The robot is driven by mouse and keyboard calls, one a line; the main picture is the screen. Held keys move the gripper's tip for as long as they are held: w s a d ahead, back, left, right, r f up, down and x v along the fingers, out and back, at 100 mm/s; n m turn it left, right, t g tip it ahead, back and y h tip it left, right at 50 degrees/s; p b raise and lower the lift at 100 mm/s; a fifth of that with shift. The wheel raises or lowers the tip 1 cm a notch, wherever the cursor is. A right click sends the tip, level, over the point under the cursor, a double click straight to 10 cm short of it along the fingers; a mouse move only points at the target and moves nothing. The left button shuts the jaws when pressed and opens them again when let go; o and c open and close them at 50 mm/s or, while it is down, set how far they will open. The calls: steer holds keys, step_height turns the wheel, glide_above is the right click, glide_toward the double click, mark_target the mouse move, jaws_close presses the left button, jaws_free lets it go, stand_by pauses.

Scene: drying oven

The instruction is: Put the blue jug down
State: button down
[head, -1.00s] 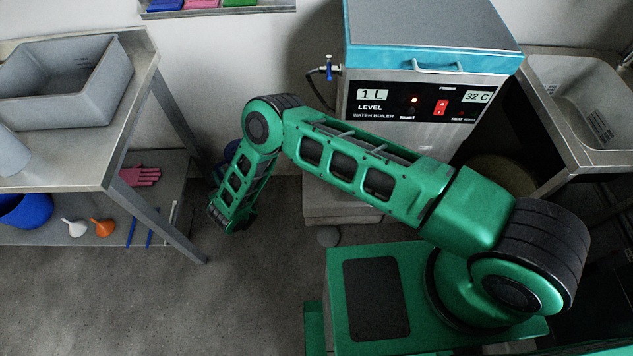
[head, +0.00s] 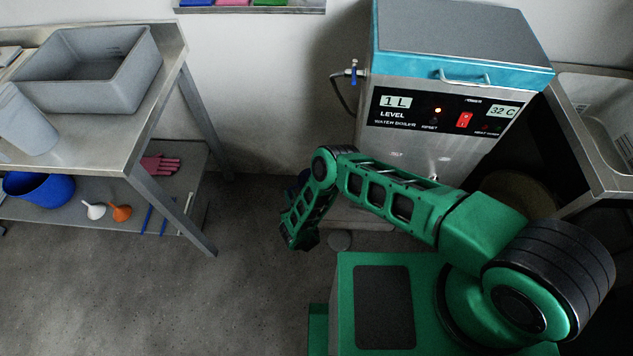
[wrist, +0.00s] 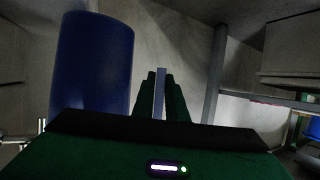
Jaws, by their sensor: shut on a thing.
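The blue jug (wrist: 95,65) stands large on the left of the wrist view, looking upright. My gripper (wrist: 160,92) is beside it, its dark green fingers shut on a thin pale upright strip, seemingly the jug's handle. How the strip joins the jug is not visible. My fingers are hidden there. What is under the jug, and whether it touches anything, cannot be seen.
The water boiler (head: 440,120) stands on a low grey block (head: 365,217), close to my arm. A metal table (head: 120,160) at left holds a grey basin (head: 90,75); its lower shelf holds a blue bucket (head: 40,192), funnels and a pink glove. Floor (head: 240,225) between is clear.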

steer(key=w+d, duration=0.8)
steer(key=shift+d+r, duration=0.1)
steer(key=shift+d, duration=0.2)
steer(key=shift+w+d+f, duration=0.1)
steer(key=shift+w+f, duration=0.05)
steer(key=shift+f, duration=0.25)
steer(key=shift+w+d+f, duration=0.1)
steer(key=shift+f, duration=0.3)
steer(key=shift+f, duration=0.1)
steer(key=c, duration=1.8)
jaws_free()
steer(key=shift+o, duration=0.2)
steer(key=v, duration=1.2)
